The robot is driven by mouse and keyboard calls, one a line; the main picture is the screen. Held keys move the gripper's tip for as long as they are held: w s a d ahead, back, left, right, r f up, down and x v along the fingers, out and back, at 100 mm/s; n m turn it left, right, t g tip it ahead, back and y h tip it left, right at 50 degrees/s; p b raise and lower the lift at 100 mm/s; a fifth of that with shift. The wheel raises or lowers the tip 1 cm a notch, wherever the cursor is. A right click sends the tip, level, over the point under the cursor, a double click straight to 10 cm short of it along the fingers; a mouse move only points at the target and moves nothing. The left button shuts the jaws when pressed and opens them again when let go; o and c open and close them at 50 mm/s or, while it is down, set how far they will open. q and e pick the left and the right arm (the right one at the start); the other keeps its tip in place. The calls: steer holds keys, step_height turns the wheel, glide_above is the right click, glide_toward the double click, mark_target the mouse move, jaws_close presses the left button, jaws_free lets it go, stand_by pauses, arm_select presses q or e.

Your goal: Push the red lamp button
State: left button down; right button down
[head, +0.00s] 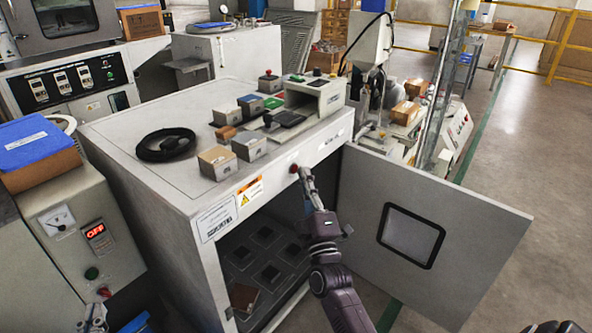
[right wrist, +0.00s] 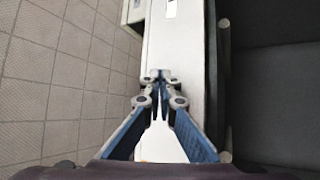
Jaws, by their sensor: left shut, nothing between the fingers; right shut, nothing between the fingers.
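Another red button (head: 103,292) is on the control box at lower left, below a green one (head: 91,273) and a lit red OFF display (head: 95,231). My left gripper (head: 94,318) is partly in view just below it, shut.
The cabinet door (head: 470,235) stands open to the right of my right arm. Several blocks, a black cable coil (head: 166,145) and a box with a red knob (head: 269,78) are on the cabinet top. A blue-topped box (head: 40,150) stands on the control box. Floor is free at right.

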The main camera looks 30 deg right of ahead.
arm_select(q)
steer(key=shift+f, duration=0.1)
arm_select(e)
steer(key=shift+w, duration=0.1)
stand_by(0.3)
steer(key=shift+w+a, duration=0.1)
steer(key=shift+w, duration=0.05)
arm_select(q)
steer(key=shift+s+a+f+g, duration=0.15)
steer(key=shift+f+g, duration=0.1)
steer(key=shift+f, duration=0.25)
steer(key=shift+a+f+g, duration=0.1)
steer(key=shift+f+g, duration=0.15)
steer(key=shift+f, duration=0.25)
arm_select(e)
steer(key=shift+w, duration=0.15)
steer(key=shift+p, duration=0.4)
arm_select(q)
steer(key=shift+s+a+f+g+y, duration=0.15)
steer(key=shift+s+f+g, duration=0.2)
steer(key=shift+f, duration=0.35)
steer(key=shift+s+a+f+g+y, duration=0.1)
steer(key=shift+a+f+g+y, duration=0.1)
steer(key=shift+f+g, duration=0.4)
steer(key=shift+s+a+f+g+y, duration=0.15)
steer(key=shift+s+f+g, duration=0.1)
steer(key=shift+f, duration=0.6)
arm_select(e)
steer(key=shift+s, duration=0.4)
